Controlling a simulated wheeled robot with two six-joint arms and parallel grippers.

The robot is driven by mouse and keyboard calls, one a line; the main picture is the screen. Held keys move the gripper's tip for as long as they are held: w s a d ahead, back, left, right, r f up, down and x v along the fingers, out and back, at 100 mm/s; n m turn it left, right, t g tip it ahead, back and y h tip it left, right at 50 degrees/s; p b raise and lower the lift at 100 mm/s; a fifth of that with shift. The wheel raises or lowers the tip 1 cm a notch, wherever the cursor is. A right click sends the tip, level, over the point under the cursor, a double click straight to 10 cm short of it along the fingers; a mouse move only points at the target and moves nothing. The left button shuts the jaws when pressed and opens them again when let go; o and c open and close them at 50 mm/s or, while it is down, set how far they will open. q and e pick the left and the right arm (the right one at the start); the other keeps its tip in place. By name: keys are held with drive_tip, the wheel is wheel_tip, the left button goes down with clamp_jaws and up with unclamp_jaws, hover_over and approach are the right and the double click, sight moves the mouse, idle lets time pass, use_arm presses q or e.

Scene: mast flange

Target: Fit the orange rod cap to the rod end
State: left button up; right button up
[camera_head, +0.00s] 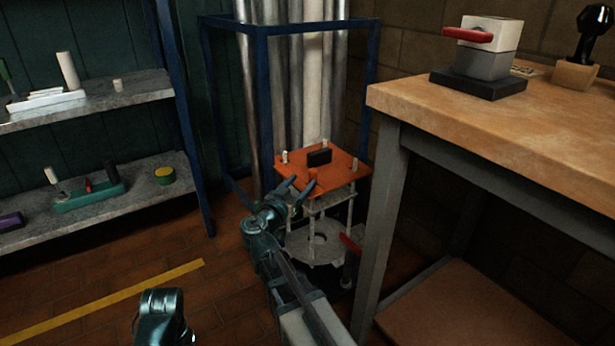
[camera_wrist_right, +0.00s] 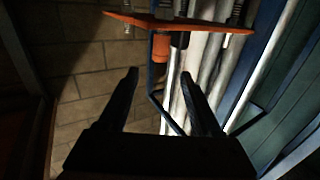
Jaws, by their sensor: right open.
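A small orange cap (camera_head: 311,175) stands upright at the near corner of an orange plate (camera_head: 341,170). Pale rod ends (camera_head: 284,156) show at the plate's other corners. In the right wrist view the picture looks upside down, and the cap (camera_wrist_right: 160,46) hangs below the plate (camera_wrist_right: 205,24). My right gripper (camera_head: 301,187) is open and empty. In the wrist view its fingertips (camera_wrist_right: 160,80) point at the cap, which lies ahead of them, outside the jaws. Whether a rod end is inside the cap is hidden. My left gripper is not in view.
A black block (camera_head: 319,157) sits on the plate. A blue frame (camera_head: 258,90) with pale pipes (camera_head: 313,80) stands behind. A red-handled part (camera_head: 350,243) is low at right. The workbench (camera_head: 500,125) borders the right, and shelves (camera_head: 95,195) the left.

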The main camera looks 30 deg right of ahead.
drive_tip(key=v, duration=0.8)
idle(0.4)
drive_tip(key=s+a+n+g+y+p, duration=0.5)
drive_tip(key=s+a+n+y+p, duration=0.3)
drive_tip(key=a+p, duration=0.35)
drive_tip(key=s+a+n+g+y+p, duration=0.6)
drive_tip(key=s+a+n+p, duration=0.1)
drive_tip(key=s+a+p, duration=0.4)
wheel_tip(320, 180, up, 37)
drive_tip(key=a+p, duration=0.1)
drive_tip(key=p, duration=3.5)
drive_tip(key=shift+w+a, duration=0.2)
drive_tip(key=shift+w, duration=0.2)
